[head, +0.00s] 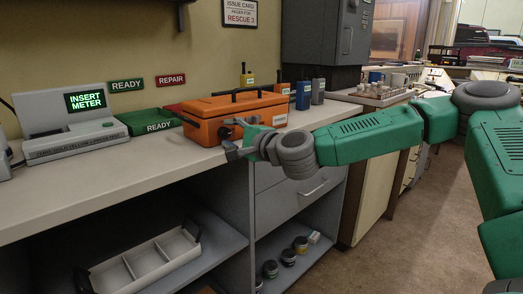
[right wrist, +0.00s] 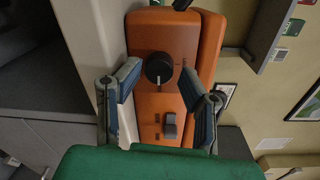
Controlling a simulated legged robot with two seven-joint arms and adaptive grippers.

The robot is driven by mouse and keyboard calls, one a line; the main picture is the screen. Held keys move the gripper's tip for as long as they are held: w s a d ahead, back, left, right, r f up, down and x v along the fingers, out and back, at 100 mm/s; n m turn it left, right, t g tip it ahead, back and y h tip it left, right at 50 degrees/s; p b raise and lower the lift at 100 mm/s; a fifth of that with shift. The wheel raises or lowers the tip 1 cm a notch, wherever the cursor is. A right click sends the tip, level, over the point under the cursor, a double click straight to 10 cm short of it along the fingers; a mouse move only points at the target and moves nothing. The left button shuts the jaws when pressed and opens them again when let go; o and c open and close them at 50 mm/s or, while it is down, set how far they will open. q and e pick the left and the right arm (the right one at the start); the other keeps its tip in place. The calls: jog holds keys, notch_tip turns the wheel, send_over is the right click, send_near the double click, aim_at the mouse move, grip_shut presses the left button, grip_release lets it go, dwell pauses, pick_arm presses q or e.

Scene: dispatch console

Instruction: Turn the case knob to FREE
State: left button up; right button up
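An orange case (head: 225,112) with a dark handle on its lid sits on the counter. In the right wrist view the case front (right wrist: 165,45) shows a round black knob (right wrist: 159,68) and a grey latch or switch (right wrist: 170,126) below it in the picture. My right gripper (head: 232,140) reaches the front of the case. In the right wrist view its two fingers (right wrist: 158,83) stand apart on either side of the knob, with a gap to it on both sides. I cannot read any marking by the knob. My left gripper is not in view.
A grey device (head: 70,130) reading "INSERT METER" stands left of a green READY mat (head: 155,121). Several radios (head: 303,95) stand behind and right of the case. A white divided tray (head: 145,265) lies on the lower shelf.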

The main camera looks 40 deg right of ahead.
jog(key=shift+f, duration=0.4)
